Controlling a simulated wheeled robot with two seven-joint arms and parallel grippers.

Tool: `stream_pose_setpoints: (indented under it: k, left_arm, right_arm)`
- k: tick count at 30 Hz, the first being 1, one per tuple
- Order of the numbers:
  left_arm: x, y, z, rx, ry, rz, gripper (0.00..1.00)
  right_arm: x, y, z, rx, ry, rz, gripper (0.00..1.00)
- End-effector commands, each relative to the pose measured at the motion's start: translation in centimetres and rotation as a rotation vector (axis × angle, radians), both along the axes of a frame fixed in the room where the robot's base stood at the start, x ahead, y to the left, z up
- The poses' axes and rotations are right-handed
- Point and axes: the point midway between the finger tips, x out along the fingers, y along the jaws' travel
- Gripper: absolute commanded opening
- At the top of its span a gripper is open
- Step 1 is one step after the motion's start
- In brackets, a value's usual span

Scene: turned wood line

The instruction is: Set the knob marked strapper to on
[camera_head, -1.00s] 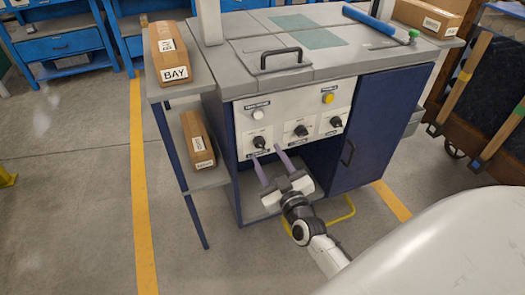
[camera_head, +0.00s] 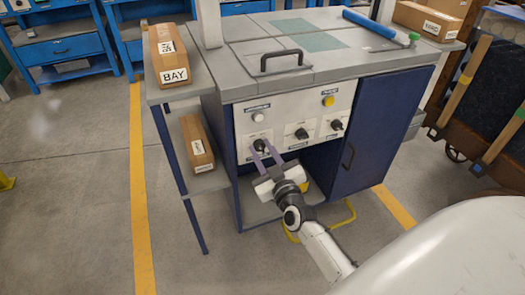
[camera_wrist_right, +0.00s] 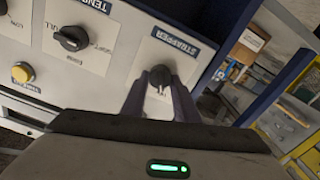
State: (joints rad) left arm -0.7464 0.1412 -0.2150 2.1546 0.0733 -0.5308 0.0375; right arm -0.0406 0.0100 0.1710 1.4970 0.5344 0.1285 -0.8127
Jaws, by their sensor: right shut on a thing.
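The strapper knob (camera_head: 260,145) is the black leftmost knob on the white panel (camera_head: 283,112). In the wrist view the strapper knob (camera_wrist_right: 156,74) sits beside its "STRAPPER" label (camera_wrist_right: 177,41). My right gripper (camera_head: 260,151) reaches up to the panel from below. Its purple fingers (camera_wrist_right: 158,80) stand on either side of the knob and are shut on it. The fingers hide part of the knob and its markings, so I cannot tell its setting. My left gripper is not in view.
Two more black knobs, a middle one (camera_head: 302,133) and a right one (camera_head: 336,125), sit on the panel. Above are a white button (camera_head: 258,117) and a yellow button (camera_head: 328,101). A side shelf (camera_head: 210,181) holding a box (camera_head: 197,144) stands left.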

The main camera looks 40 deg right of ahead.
Motion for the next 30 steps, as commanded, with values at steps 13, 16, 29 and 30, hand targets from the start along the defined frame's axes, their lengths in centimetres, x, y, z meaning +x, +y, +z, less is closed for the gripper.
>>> stream_pose_setpoints:
  k: [13, 16, 29, 30]
  left_arm:
    - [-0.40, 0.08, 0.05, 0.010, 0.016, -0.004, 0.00]
    - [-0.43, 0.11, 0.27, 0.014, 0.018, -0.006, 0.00]
    - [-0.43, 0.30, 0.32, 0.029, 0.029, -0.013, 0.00]
    - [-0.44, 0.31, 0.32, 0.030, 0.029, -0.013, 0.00]
  right_arm:
    - [-0.05, -0.08, 0.13, 0.155, -0.036, 0.001, 0.05]
    - [-0.06, -0.13, 0.17, 0.234, -0.056, 0.000, 0.05]
    - [-0.09, -0.26, 0.03, 0.628, -0.150, 0.000, 0.05]
    - [-0.09, -0.26, 0.02, 0.664, -0.159, -0.001, 0.05]
